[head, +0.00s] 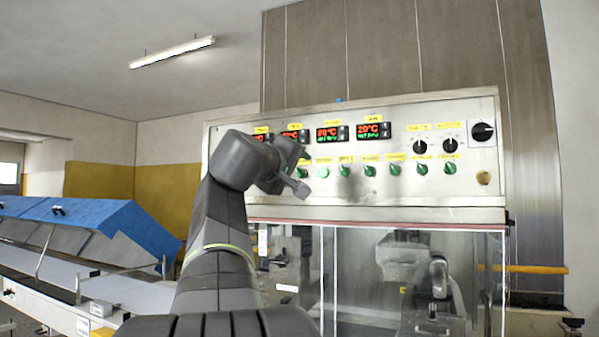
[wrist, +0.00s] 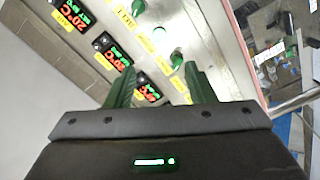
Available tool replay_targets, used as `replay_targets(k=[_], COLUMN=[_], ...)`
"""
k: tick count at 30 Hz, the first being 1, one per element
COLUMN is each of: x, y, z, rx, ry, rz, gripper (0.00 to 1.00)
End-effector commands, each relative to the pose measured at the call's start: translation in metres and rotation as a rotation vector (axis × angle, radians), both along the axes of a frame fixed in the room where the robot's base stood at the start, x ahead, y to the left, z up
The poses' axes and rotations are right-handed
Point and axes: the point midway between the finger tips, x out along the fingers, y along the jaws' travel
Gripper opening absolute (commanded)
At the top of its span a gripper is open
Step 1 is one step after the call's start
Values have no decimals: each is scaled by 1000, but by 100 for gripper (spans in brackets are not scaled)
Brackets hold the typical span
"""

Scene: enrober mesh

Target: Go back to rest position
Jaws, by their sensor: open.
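My gripper (head: 298,183) is raised in front of the left part of a metal control panel (head: 400,188) in the head view. In the wrist view my gripper (wrist: 162,90) shows two green fingers spread apart, with nothing between them. The panel carries several green knobs (head: 370,171) in a row. Green knobs (wrist: 176,58) also show beyond the fingertips in the wrist view. Whether a fingertip touches the panel cannot be told. My arm hides part of the panel's left end.
Red and green temperature displays (head: 373,130) sit above the knobs. Black dials (head: 483,131) are at the panel's right. Below is a clear glass enclosure (head: 400,270). A conveyor (head: 120,285) with a blue cover (head: 105,218) stands at the left. The space above the conveyor looks free.

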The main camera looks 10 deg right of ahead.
Motion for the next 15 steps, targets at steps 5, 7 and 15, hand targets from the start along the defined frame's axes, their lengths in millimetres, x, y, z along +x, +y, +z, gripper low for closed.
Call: replay_targets(k=[5, 7, 15], x=[0, 1, 27], y=[0, -1, -18], z=[0, 0, 1], rx=[0, 0, -1], ry=[0, 0, 3], rz=[0, -1, -3], gripper=[49, 49, 49])
